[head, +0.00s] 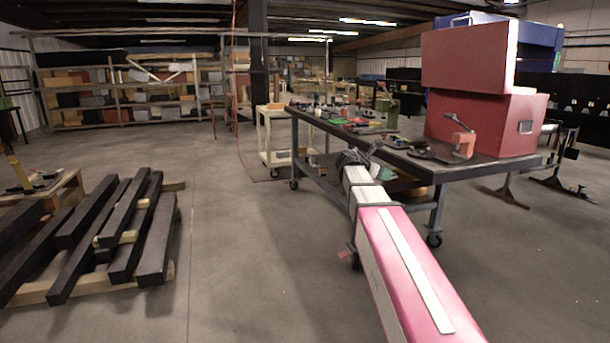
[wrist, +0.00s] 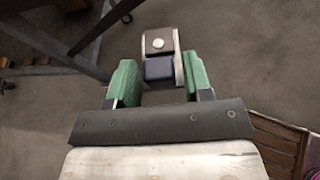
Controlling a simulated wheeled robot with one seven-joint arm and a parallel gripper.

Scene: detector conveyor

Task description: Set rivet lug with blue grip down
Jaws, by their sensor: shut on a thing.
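My gripper (wrist: 160,64) is shut on the rivet lug (wrist: 159,45) in the wrist view. The lug has a dark plate with a pale round rivet and a light metal edge. Its dark blue grip (wrist: 158,70) sits between the green fingers. Bare floor shows behind the lug in that view. In the head view my arm reaches forward to the near left edge of the workbench (head: 490,168), and my gripper (head: 357,158) shows small there. The lug cannot be made out in the head view.
The bench carries red boxes (head: 484,122), an orange clamp-like tool (head: 464,143) and several small items towards its far end. A cream cart (head: 274,140) stands behind it. Dark beams (head: 100,225) lie on timbers at left. The floor between is clear.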

